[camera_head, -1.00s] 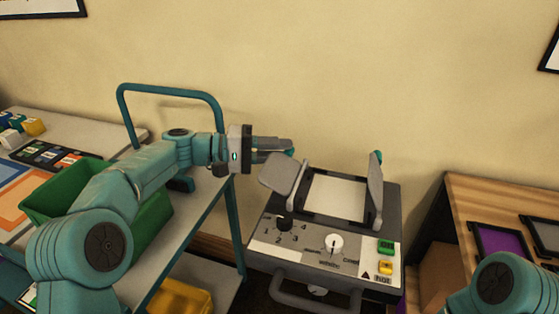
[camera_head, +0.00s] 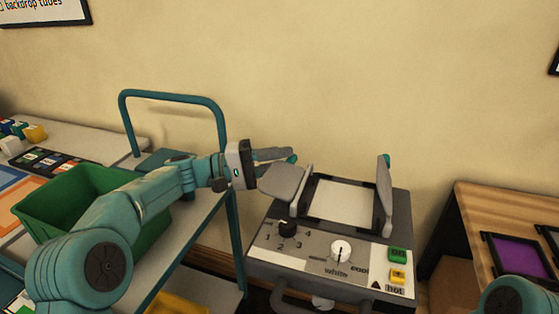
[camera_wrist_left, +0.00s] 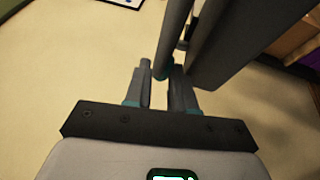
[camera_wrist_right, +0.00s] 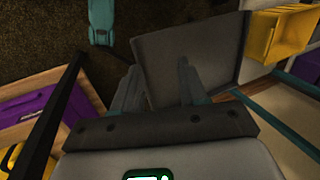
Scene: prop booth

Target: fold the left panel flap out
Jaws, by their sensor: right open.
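The left panel flap (camera_head: 282,183) is a grey plate on the left of the grey machine (camera_head: 262,262), tilted outward to the left. A teal knob (camera_head: 292,159) shows at its far end. My left gripper (camera_head: 275,156) is just behind this flap. My right gripper (camera_wrist_right: 157,85) is open and empty in the right wrist view, outside the head view.
The machine has a white plate (camera_head: 345,194), a black dial (camera_head: 287,228), a white dial (camera_head: 340,250) and green and yellow buttons. A cart with a green bin (camera_head: 70,205) stands left. A wooden table (camera_head: 490,208) with frames is at right. A grey panel (camera_wrist_right: 185,45) is close beyond my right gripper.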

